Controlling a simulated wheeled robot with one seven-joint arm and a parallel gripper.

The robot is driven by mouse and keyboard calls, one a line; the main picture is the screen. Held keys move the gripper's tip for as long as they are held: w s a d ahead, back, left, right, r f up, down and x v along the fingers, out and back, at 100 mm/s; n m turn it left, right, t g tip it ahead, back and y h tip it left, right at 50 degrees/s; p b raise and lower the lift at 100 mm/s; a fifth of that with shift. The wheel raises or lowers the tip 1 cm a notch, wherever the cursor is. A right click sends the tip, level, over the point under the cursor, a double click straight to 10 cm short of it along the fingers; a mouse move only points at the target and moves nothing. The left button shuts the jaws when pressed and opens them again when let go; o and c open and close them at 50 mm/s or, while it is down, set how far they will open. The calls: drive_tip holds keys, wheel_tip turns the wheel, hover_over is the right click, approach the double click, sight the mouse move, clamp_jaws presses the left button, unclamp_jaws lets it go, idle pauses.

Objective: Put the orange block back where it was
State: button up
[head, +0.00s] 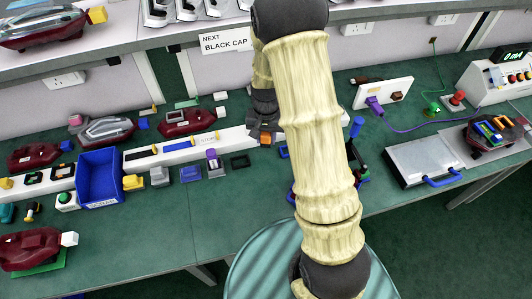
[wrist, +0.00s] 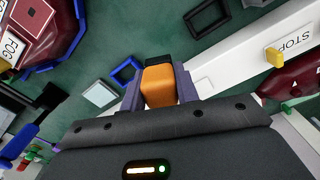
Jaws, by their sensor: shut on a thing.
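My gripper (head: 263,134) hangs over the green bench by the right part of the white rail (head: 225,139) in the head view. In the wrist view, my gripper (wrist: 158,92) is shut on the orange block (wrist: 160,84), with one finger on each side of it. The block has a dark far end. It is too small to make out clearly in the head view. The block's height above the bench is hard to tell.
A pale square tile (wrist: 98,95) and a red lamp labelled FOG (wrist: 48,25) lie left in the wrist view. A yellow piece (wrist: 274,56) is by the STOP label. A blue bin (head: 99,180) and several red lamps stand left in the head view. My arm hides the bench's middle.

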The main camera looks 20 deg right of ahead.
sight(266, 144)
drive_tip(key=shift+f, duration=1.95)
drive_tip(key=shift+f, duration=1.85)
drive_tip(key=shift+f, duration=0.2)
drive_tip(key=o, duration=0.9)
drive_tip(key=shift+o, duration=0.2)
drive_tip(key=shift+r, duration=0.1)
